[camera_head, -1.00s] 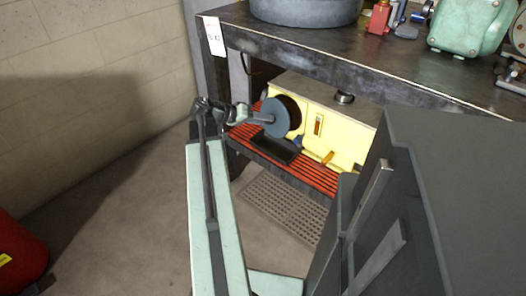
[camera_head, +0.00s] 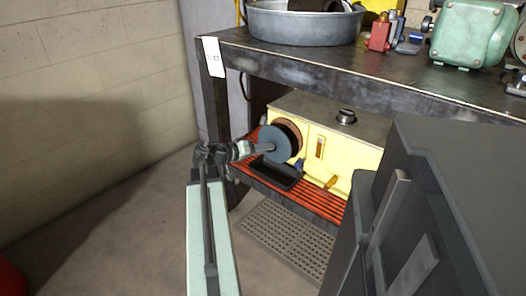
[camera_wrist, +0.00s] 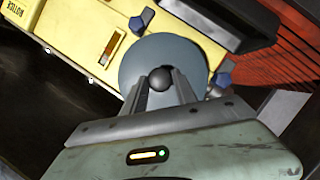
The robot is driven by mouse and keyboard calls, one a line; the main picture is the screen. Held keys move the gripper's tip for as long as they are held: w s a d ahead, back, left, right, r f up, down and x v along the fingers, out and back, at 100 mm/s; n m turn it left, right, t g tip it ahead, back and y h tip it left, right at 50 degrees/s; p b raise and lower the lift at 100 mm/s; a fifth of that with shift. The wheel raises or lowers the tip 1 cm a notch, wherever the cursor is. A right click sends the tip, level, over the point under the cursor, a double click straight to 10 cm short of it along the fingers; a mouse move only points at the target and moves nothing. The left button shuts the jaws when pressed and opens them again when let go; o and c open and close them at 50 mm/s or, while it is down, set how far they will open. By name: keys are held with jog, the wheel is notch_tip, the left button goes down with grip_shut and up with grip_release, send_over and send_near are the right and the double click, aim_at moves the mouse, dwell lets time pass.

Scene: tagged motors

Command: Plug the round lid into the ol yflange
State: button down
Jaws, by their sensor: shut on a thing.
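The round lid (camera_head: 273,147) is a blue-grey disc, held upright in front of the yellow machine (camera_head: 345,152) on the low shelf. In the wrist view the lid (camera_wrist: 190,55) faces me with a dark round knob (camera_wrist: 160,78) in its middle. My gripper (camera_wrist: 160,88) is shut on that knob, one finger on each side. It also shows in the head view (camera_head: 258,149), left of the lid. The oily flange (camera_head: 293,131) is a dark, brownish round opening just behind and right of the lid, partly covered by it. I cannot tell whether they touch.
A black tray (camera_head: 277,175) sits below the lid on the red slatted shelf (camera_head: 318,202). A dark bench top (camera_head: 395,68) overhangs the machine. A grey cabinet (camera_head: 455,200) stands at the right.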

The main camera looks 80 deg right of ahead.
jog(key=shift+s+d, duration=0.4)
jog(key=shift+d, duration=0.3)
jog(key=shift+s+d, duration=0.4)
jog(key=shift+d, duration=0.3)
jog(key=shift+s+d, duration=0.4)
jog(key=shift+d, duration=0.3)
jog(key=shift+s+d, duration=0.25)
jog(key=shift+d, duration=0.25)
dwell(0.6)
jog(key=c, duration=0.9)
grip_release()
jog(key=p+v, duration=0.2)
jog(key=v, duration=0.6)
